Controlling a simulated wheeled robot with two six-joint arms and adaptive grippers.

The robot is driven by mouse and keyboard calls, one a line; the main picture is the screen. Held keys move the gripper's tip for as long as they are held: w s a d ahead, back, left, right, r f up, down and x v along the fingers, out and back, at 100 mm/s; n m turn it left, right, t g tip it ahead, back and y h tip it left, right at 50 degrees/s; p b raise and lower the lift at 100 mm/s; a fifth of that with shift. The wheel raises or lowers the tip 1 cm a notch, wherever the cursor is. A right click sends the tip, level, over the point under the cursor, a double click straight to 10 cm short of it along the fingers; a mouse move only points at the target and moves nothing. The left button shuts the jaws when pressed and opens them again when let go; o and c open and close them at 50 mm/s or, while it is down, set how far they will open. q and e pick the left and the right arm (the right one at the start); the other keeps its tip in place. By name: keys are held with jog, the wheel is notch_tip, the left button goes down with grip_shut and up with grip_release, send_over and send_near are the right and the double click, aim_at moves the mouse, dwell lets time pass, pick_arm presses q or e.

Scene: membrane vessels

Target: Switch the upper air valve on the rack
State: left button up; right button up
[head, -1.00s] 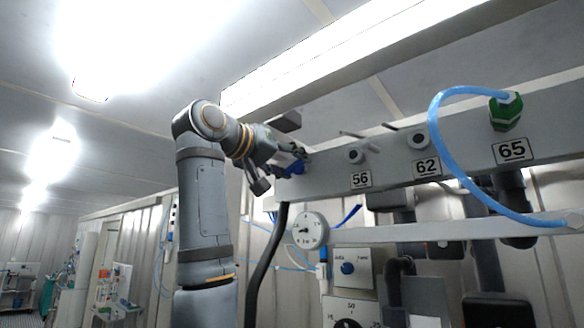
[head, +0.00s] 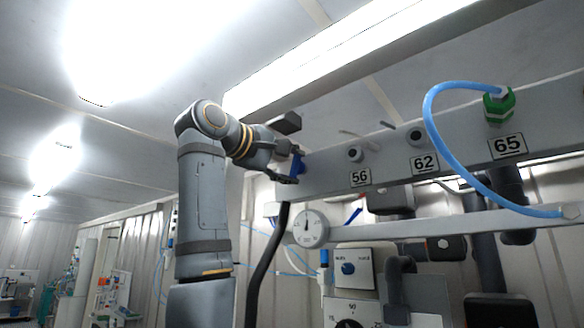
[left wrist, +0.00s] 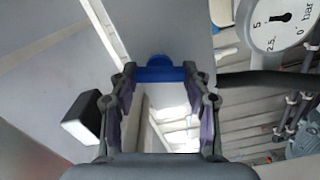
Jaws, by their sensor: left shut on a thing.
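The upper air valve's blue handle (head: 297,164) is at the left end of the grey rack beam (head: 325,178). My left gripper (head: 292,164) has its fingers on either side of this handle. In the left wrist view the blue handle (left wrist: 158,73) lies crosswise between the two fingertips (left wrist: 160,76), and both touch its ends. The gripper is shut on it, with the pads still well apart. The valve body behind the handle is mostly hidden. My right gripper is in neither view.
A round pressure gauge (head: 311,229) hangs below the beam, beside a black hose (head: 266,262). A blue tube (head: 444,150) loops from a green fitting (head: 499,106) at the right. Labels 56, 62 and 65 mark the beam. Open room lies to the left.

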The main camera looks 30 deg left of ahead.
pick_arm(q)
jog(key=shift+n, duration=0.6)
jog(key=shift+f, duration=0.1)
jog(key=o, duration=1.2)
jog(key=shift+s+a, duration=0.15)
jog(key=shift+c, duration=0.2)
jog(key=s, duration=1.2)
jog(key=shift+a, duration=0.45)
